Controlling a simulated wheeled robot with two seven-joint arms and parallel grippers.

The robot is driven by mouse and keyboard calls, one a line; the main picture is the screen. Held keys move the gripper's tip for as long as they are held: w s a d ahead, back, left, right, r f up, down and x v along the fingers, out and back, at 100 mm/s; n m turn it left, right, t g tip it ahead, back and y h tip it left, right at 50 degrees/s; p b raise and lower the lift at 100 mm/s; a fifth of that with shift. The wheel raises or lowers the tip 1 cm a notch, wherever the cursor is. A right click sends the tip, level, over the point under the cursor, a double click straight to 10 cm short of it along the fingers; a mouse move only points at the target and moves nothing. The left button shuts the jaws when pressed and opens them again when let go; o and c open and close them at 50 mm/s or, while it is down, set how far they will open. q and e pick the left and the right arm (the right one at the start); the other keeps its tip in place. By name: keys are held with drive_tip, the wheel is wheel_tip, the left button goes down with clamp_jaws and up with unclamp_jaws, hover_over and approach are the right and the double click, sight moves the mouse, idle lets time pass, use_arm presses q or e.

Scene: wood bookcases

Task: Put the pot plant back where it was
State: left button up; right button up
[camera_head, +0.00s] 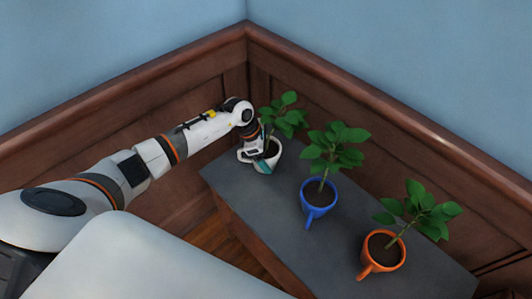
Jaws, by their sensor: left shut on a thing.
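Three potted plants stand in a row along the dark table top. The far one, in a white pot (268,161), is at the table's far left end near the wall corner. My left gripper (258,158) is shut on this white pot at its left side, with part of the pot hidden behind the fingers. I cannot tell whether the pot rests on the table or is just above it. A plant in a blue pot (318,199) stands in the middle. A plant in an orange pot (382,254) stands nearest. My right gripper is not in view.
The dark grey table top (270,205) is bare along its front edge and between the pots. Brown wood panelling (390,130) runs close behind the table and meets in a corner. Wooden floor (232,245) shows in front of the table.

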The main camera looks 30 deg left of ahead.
use_arm(q)
drive_tip(key=o, duration=1.4)
drive_tip(key=shift+c, duration=0.2)
drive_tip(key=shift+r, duration=0.1)
drive_tip(key=shift+r, duration=0.2)
drive_tip(key=v, duration=1.1)
drive_tip(key=shift+a+r, duration=0.2)
drive_tip(key=shift+r, duration=0.1)
drive_tip(key=shift+s, duration=0.1)
